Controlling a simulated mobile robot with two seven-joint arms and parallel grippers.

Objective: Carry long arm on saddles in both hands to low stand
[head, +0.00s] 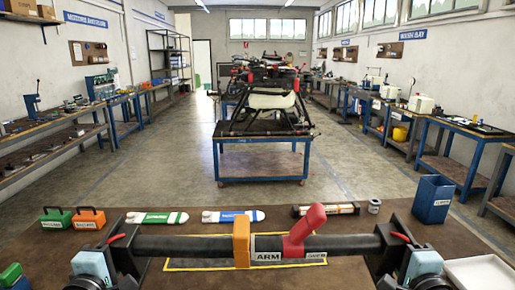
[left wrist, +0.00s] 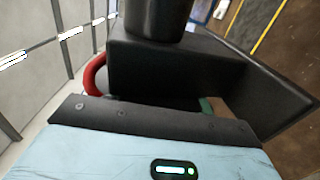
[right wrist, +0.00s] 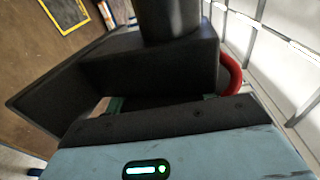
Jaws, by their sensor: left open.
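The long arm (head: 195,246) is a black tube with an orange clamp (head: 241,243), a red lever (head: 304,230) and an ARM label. It lies level across the front of the brown table. Dark blocks sit at its two ends, one in the left wrist view (left wrist: 170,70) and one in the right wrist view (right wrist: 150,70); I cannot tell whether they are the saddles. My left gripper (head: 122,256) is open at the left end. My right gripper (head: 382,256) is at the right end and looks open. Finger contact is hidden. I cannot identify the low stand.
A yellow-edged dark panel (head: 190,265) lies below the tube. Green (head: 56,218) and orange (head: 89,218) cases, a green-white pack (head: 157,218) and a blue-white pack (head: 232,216) lie behind. A blue bin (head: 433,199) and white tray (head: 482,273) are right. A drone table (head: 262,160) stands beyond.

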